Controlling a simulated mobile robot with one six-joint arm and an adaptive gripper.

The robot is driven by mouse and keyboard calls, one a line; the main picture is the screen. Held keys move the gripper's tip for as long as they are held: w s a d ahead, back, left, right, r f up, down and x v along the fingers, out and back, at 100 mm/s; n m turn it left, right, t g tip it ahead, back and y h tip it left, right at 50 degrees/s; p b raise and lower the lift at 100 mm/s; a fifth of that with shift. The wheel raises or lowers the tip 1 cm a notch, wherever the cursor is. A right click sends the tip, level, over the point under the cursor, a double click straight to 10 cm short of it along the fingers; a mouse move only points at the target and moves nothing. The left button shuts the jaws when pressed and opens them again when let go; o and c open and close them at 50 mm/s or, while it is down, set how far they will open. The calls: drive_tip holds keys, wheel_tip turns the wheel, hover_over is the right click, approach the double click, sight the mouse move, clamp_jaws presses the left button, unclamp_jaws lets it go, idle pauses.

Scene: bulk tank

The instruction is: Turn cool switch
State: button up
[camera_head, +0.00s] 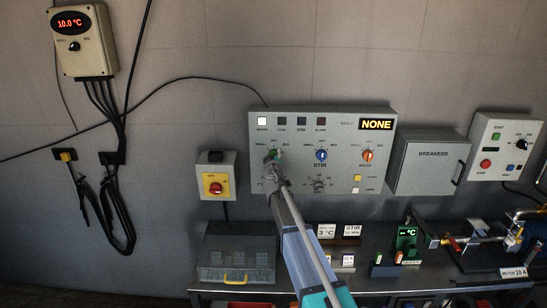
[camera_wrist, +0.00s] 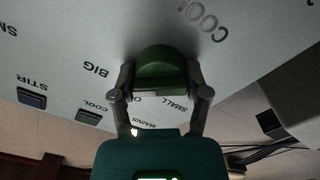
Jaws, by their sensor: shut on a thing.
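The cool switch (camera_wrist: 160,66) is a green rotary knob on the grey control panel (camera_head: 340,180). In the wrist view BIG, SMALL and COOL are lettered around it. My gripper (camera_wrist: 160,78) has one finger on each side of the green knob and is shut on it. In the head view my gripper (camera_head: 272,166) reaches the left end of the panel and covers much of the knob (camera_head: 274,153), with only a little green showing. The exact position the knob points to cannot be told.
The blue STIR knob (camera_head: 321,155) and an orange knob (camera_head: 367,155) stand to the right. The mains lamp (camera_head: 262,121) is lit white and the display (camera_head: 376,124) reads NONE. A red-and-yellow switch (camera_head: 215,187) is to the left. The bench (camera_head: 300,286) below holds several items.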

drive_tip(key=o, duration=1.1)
drive_tip(key=shift+o, duration=0.2)
drive_tip(key=shift+s, duration=0.1)
drive_tip(key=s, duration=1.1)
drive_tip(key=shift+s, duration=0.4)
drive_tip(key=shift+d, duration=0.1)
